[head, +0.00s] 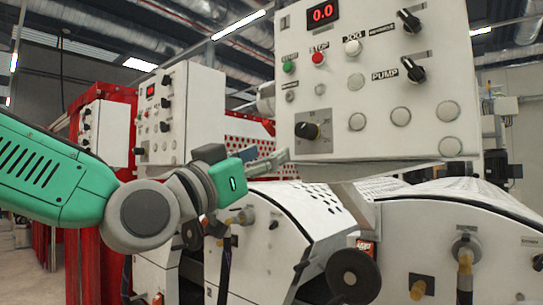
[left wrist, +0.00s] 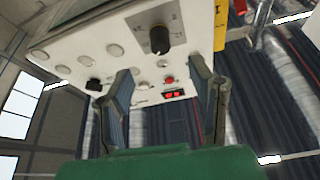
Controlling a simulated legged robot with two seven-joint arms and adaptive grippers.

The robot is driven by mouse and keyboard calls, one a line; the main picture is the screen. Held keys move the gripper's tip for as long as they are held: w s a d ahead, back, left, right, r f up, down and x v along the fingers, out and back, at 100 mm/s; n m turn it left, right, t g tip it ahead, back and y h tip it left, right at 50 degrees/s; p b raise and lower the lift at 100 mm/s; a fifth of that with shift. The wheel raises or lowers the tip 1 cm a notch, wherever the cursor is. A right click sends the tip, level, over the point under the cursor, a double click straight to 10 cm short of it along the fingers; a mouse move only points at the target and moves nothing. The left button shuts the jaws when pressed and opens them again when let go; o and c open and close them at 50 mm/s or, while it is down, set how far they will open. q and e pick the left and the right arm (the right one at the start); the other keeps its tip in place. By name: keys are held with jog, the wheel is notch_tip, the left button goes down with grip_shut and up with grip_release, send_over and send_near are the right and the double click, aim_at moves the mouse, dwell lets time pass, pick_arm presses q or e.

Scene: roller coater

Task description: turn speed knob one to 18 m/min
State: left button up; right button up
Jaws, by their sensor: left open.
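The near control panel (head: 375,85) is a white box with a red display (head: 322,12) reading 0.0. A black knob (head: 308,130) on a grey square plate sits at its lower left; I take it for speed knob one. My left gripper (head: 275,158) is just below and left of this knob, apart from it in the head view. In the left wrist view the panel is upside down. The knob (left wrist: 159,38) stands ahead of the fingers, roughly between them. The left gripper (left wrist: 160,68) is open and empty there. My right gripper is in neither view.
The panel also carries a green button (head: 289,67), a red stop button (head: 318,58), a jog button (head: 353,47) and a PUMP knob (head: 413,69). White machine covers (head: 460,225) and a black handwheel (head: 353,277) lie below. Similar panels (head: 180,115) stand behind my arm.

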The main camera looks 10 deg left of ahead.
aim_at(300, 134)
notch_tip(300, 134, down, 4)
jog(key=b, duration=0.3)
pick_arm(q)
jog(key=shift+n, duration=0.6)
jog(key=p+x, duration=0.4)
jog(key=x, duration=0.8)
jog(key=shift+s+d+r, duration=0.1)
jog(key=shift+d+r, duration=0.1)
jog(key=shift+r, duration=0.05)
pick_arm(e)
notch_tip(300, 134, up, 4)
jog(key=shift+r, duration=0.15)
pick_arm(q)
jog(key=shift+a, duration=0.1)
jog(key=shift+c, duration=0.8)
grip_shut()
jog(key=shift+y, duration=0.3)
